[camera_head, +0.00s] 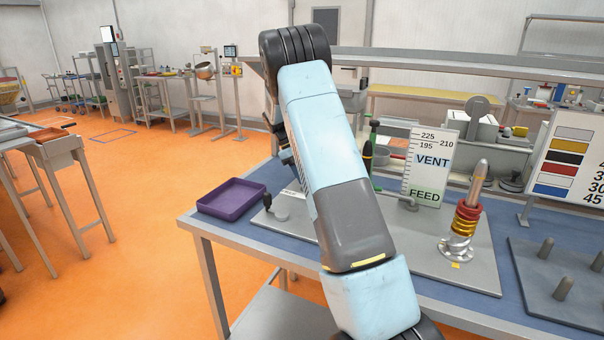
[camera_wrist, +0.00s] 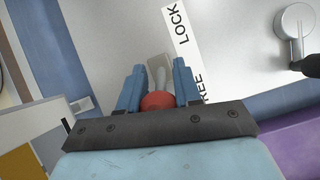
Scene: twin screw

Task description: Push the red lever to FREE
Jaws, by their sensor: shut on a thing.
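The red lever's ball knob (camera_wrist: 157,102) shows in the wrist view between the two blue fingers of my gripper (camera_wrist: 159,76). My gripper is shut on the knob. The lever's grey shaft runs up from it toward a slotted plate. A white label strip (camera_wrist: 178,35) beside the lever reads LOCK at its upper end and FREE at its lower end, with the F partly covered by my right finger. The knob is near the FREE end. In the head view my arm hides the lever and my gripper.
A round grey crank (camera_wrist: 294,20) is at the upper right of the wrist view. In the head view a purple tray (camera_head: 231,199) sits left of the grey base plate (camera_head: 470,262). A VENT/FEED sign (camera_head: 429,167) and a post with red and gold rings (camera_head: 464,222) stand to the right.

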